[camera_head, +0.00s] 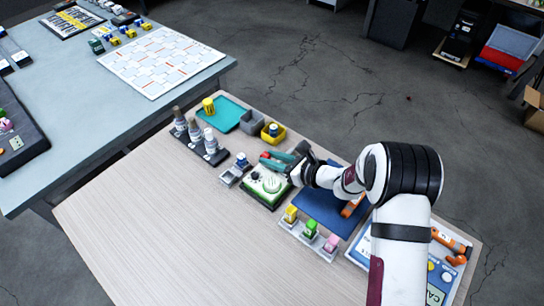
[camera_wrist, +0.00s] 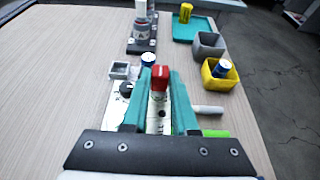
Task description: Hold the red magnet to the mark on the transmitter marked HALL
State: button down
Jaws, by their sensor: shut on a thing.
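My gripper (camera_head: 278,158) is shut on the red magnet (camera_wrist: 160,77), which sits between the teal fingers (camera_wrist: 161,95) in the wrist view. In the head view only a bit of the red magnet (camera_head: 266,155) shows beside the fingers. A white-faced device with a green edge (camera_head: 264,194) lies just below and in front of the gripper. In the wrist view its pale face (camera_wrist: 115,110) and a dark knob show, partly hidden by the fingers. I cannot read the word HALL on anything, and I cannot tell whether the magnet touches the device.
A small grey holder (camera_head: 230,176) with a blue-topped piece stands left of the device. A dark rack (camera_head: 190,144) with several bottles, a teal tray (camera_head: 232,107), a grey bin (camera_head: 252,121) and a yellow bin (camera_head: 279,138) stand behind. A grey rack (camera_head: 296,233) is in front. The table's left is clear.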

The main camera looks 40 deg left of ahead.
aim_at(272, 171)
jog(key=shift+f, duration=0.2)
jog(key=shift+f, duration=0.25)
dwell(1.1)
dwell(1.4)
notch_tip(272, 171, up, 7)
dwell(0.6)
